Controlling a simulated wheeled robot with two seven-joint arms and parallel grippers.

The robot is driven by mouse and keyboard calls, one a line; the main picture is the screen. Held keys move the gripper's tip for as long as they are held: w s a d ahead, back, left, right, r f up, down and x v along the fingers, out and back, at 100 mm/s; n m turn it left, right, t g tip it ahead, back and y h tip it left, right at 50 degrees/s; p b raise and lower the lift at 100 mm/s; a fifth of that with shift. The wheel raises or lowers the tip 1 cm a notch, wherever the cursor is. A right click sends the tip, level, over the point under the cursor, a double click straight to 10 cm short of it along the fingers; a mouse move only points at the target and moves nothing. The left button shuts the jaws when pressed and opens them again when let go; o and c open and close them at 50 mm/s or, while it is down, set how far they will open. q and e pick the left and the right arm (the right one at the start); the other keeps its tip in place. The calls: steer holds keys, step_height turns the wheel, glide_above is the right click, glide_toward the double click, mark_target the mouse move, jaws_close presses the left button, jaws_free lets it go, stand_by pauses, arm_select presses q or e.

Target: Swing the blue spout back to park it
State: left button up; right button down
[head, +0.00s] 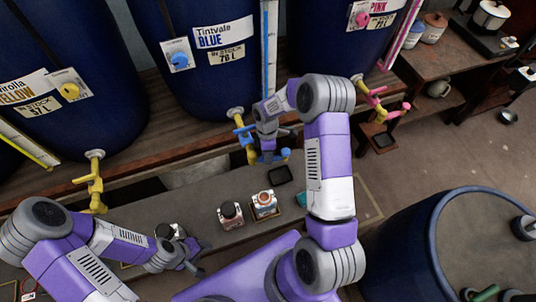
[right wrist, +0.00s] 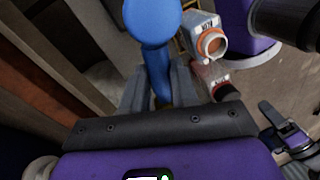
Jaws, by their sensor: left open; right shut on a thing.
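The blue spout (right wrist: 150,25) runs down between the two grey fingers of my right gripper (right wrist: 160,95) in the right wrist view. The gripper is shut on it. In the head view the spout's blue tap (head: 241,130) shows below the vat labelled Tintvale BLUE (head: 205,75). My right gripper (head: 268,153) covers part of the spout there, so its exact direction is hard to tell. My left gripper (head: 193,262) is open at the lower left, near the bench and well apart from the blue spout.
A yellow spout (head: 95,185) hangs at left and a pink spout (head: 375,98) at right. Two small labelled containers, one dark red (head: 230,213) and one with an orange ring (head: 264,203), stand on the lower bench (head: 215,245). A blue drum (head: 400,245) stands at lower right.

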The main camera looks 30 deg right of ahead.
steer(key=c, duration=0.9)
jaws_free()
steer(key=r, duration=0.2)
steer(key=w+r+p, duration=0.1)
steer(key=r, duration=0.2)
steer(key=r+p, duration=0.1)
steer(key=r, duration=0.1)
steer(key=shift+w+d+r, duration=0.15)
steer(key=shift+d+r, duration=0.05)
steer(key=shift+d, duration=0.05)
steer(key=shift+c, duration=0.3)
